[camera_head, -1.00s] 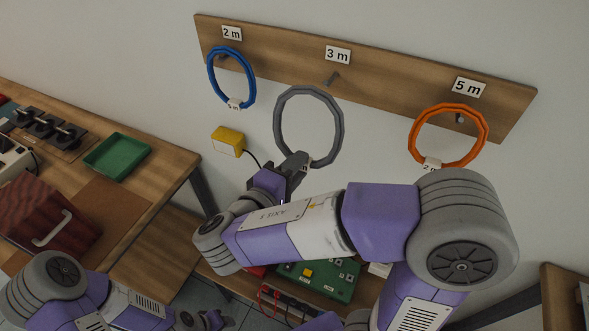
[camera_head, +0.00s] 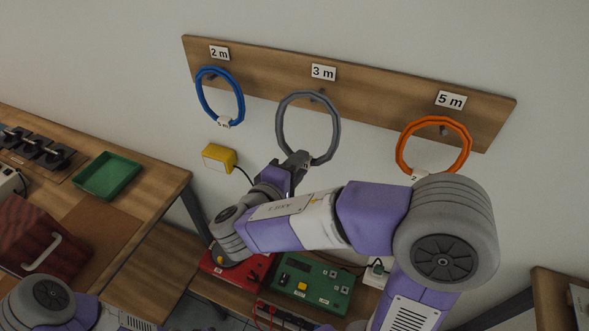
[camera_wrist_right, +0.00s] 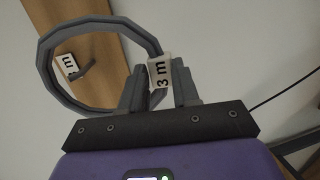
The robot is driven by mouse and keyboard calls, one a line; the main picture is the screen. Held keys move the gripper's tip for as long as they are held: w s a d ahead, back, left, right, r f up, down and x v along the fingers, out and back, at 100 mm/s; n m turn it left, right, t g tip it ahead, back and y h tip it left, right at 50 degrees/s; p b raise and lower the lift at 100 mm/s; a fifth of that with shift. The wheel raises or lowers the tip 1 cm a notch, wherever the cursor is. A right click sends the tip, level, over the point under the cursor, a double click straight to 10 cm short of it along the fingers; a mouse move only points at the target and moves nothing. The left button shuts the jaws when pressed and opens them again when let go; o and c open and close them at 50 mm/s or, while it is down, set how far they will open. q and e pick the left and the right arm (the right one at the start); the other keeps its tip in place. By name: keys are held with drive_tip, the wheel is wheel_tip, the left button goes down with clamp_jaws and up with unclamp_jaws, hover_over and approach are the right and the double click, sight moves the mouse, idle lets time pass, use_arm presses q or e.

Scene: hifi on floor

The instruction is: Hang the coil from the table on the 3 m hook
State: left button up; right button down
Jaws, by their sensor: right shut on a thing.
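The grey coil (camera_head: 281,122) is upright in front of the wall board, held at its lower edge by my right gripper (camera_head: 297,165). In the right wrist view, the gripper (camera_wrist_right: 158,88) is shut on the coil (camera_wrist_right: 45,62) at its white "3 m" tag (camera_wrist_right: 160,72). The 3 m hook (camera_head: 319,96) is near the coil's top in the head view. In the wrist view the hook (camera_wrist_right: 82,72) shows through the ring opening. I cannot tell whether the coil touches the hook. My left gripper is out of view.
The wooden board (camera_head: 265,77) also carries a blue coil (camera_head: 239,103) at 2 m and an orange coil (camera_head: 468,145) at 5 m. A yellow box (camera_head: 219,158) is on the wall below. A green device (camera_head: 312,283) and a red one lie on the table under my right arm.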

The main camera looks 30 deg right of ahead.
drive_tip(key=shift+r+p+x, duration=0.15)
drive_tip(key=shift+p+x, duration=0.05)
drive_tip(key=shift+x, duration=0.6)
drive_tip(key=shift+r+p+x, duration=0.1)
drive_tip(key=shift+p+x, duration=0.05)
drive_tip(key=shift+x, duration=0.6)
drive_tip(key=shift+w+d+f+b, duration=0.2)
drive_tip(key=shift+w+f+b, duration=0.1)
drive_tip(key=shift+f+b, duration=0.25)
drive_tip(key=shift+w+d+f+b, duration=0.25)
drive_tip(key=shift+w+f+b, duration=0.1)
drive_tip(key=shift+b, duration=0.3)
drive_tip(key=c, duration=0.8)
unclamp_jaws()
drive_tip(key=shift+o, duration=0.2)
